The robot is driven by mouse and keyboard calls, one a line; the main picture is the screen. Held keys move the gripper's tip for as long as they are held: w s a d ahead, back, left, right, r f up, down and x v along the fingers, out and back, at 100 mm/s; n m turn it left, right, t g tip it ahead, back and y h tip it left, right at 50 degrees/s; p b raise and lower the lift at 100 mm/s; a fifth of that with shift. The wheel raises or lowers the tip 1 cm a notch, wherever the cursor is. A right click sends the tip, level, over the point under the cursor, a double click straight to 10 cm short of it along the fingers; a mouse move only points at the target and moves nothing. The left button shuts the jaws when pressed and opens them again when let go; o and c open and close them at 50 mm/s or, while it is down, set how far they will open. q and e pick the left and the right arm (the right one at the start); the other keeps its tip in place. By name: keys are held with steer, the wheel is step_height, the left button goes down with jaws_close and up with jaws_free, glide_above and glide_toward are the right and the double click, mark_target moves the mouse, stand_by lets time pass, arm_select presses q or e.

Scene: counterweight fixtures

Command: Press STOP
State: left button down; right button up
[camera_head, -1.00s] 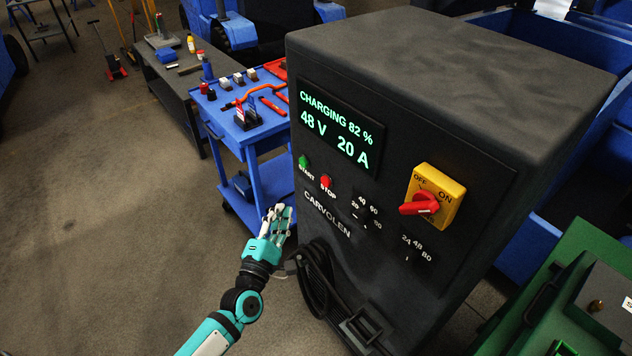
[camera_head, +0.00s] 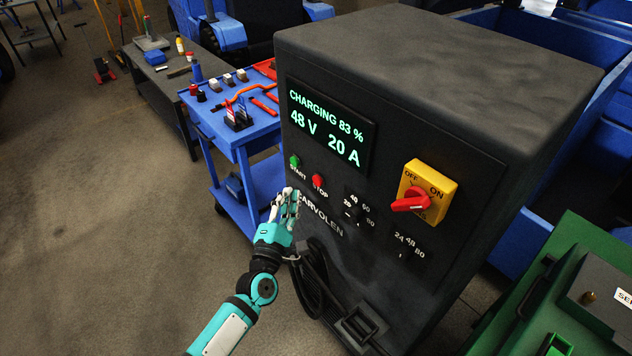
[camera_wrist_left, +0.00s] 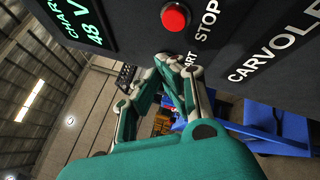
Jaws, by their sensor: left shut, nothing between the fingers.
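The dark charger cabinet (camera_head: 440,75) stands at the centre right of the head view. Its lit display (camera_head: 328,125) reads CHARGING 83 %, 48 V, 20 A. The red STOP button (camera_head: 317,180) is below the display, right of the green START button (camera_head: 294,161). My left gripper (camera_head: 287,197) is shut and empty, just below and left of the STOP button in the head view. In the left wrist view, the STOP button (camera_wrist_left: 175,16) is at the top, beyond the fingertips (camera_wrist_left: 178,62), apart from them. The START button is hidden there. My right gripper is not in view.
A yellow switch with a red handle (camera_head: 411,203) is on the cabinet front. A black cable (camera_head: 310,283) hangs below. A blue tool cart (camera_head: 235,140) stands left of the cabinet, and a green machine (camera_head: 540,290) is at the lower right.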

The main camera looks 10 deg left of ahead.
mark_target(318, 180)
arm_select(q)
steer(key=shift+w+d+b, duration=0.4)
steer(key=shift+w+d, duration=0.75)
steer(key=shift+w, duration=0.25)
steer(key=shift+w, duration=0.1)
stand_by(0.4)
steer(key=shift+w+d, duration=0.25)
steer(key=shift+w+d+b, duration=0.35)
steer(key=shift+w+b, duration=0.05)
stand_by(0.9)
steer(key=shift+s+a, duration=0.6)
steer(key=shift+s, duration=0.15)
